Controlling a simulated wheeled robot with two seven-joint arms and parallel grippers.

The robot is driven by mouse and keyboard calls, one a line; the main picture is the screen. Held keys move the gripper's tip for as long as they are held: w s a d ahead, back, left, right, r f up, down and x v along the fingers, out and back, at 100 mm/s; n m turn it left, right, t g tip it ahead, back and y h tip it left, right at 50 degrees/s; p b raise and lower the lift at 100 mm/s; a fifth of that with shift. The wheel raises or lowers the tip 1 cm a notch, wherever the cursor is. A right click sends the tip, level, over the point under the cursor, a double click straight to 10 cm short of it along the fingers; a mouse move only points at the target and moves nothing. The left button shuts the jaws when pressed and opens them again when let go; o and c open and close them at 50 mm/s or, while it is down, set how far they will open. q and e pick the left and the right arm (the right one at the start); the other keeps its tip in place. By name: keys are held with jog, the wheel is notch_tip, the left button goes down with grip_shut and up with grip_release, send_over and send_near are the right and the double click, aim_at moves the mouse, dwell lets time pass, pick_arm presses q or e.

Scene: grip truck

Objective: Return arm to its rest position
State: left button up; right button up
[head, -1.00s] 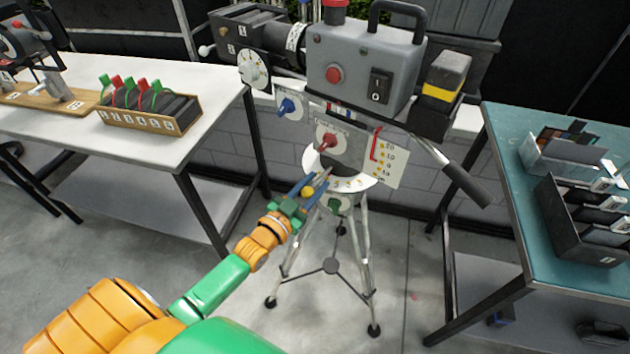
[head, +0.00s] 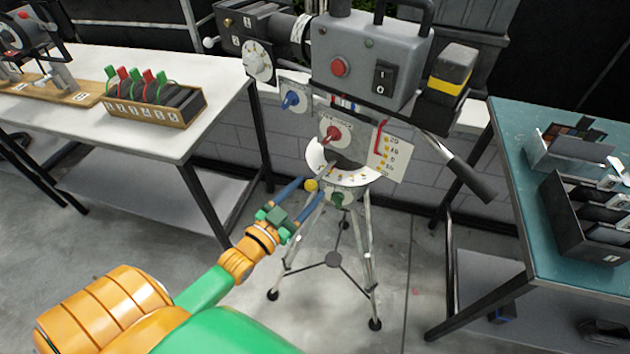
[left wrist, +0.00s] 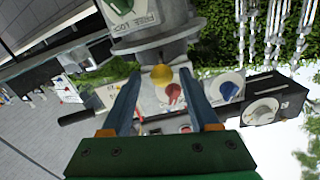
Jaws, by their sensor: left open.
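My left arm (head: 200,290) reaches in from the lower left in the head view. My left gripper (head: 309,192) is open, its two blue fingers spread and pointing at the tripod head under the camera (head: 365,60). A small yellow knob (head: 311,185) shows by the fingertips. In the left wrist view the fingers (left wrist: 160,88) stand apart, with the yellow knob (left wrist: 161,75) and red knob (left wrist: 173,94) visible between them and nothing held. I cannot tell whether a finger touches the yellow knob. My right gripper is not in view.
A white table (head: 150,75) at the left holds a wooden box (head: 155,112) with red and green clips. A teal table (head: 550,255) at the right holds black trays. The tripod legs (head: 365,230) stand on open concrete floor.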

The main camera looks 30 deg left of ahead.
pick_arm(q)
jog(key=shift+s+a, duration=0.1)
jog(key=shift+s, duration=1)
